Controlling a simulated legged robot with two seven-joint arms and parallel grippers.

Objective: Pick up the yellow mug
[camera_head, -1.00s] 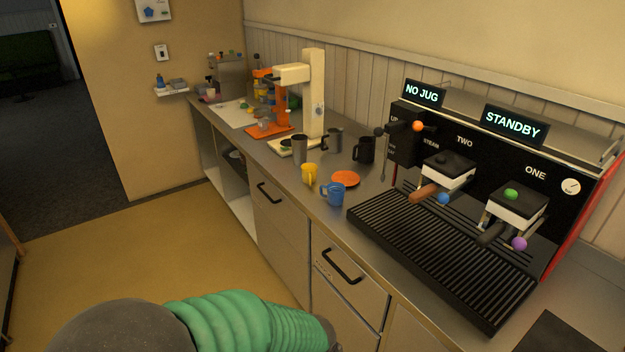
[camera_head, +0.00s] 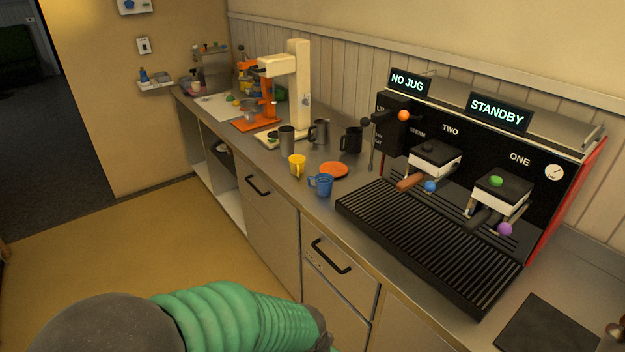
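The yellow mug (camera_head: 297,166) stands upright on the steel counter, near its front edge. A blue mug (camera_head: 321,185) stands just to its right and nearer to me. An orange saucer (camera_head: 334,170) lies to the right of the yellow mug. A green ribbed arm of mine crosses the bottom of the view, well short of the mugs. Neither gripper shows in the view.
A metal jug (camera_head: 319,133) and a black mug (camera_head: 351,140) stand behind the saucer. A large espresso machine (camera_head: 470,160) with a black drip tray (camera_head: 428,243) fills the right. A cream and orange machine (camera_head: 299,90) stands farther back. Drawers with black handles (camera_head: 331,256) face the open floor.

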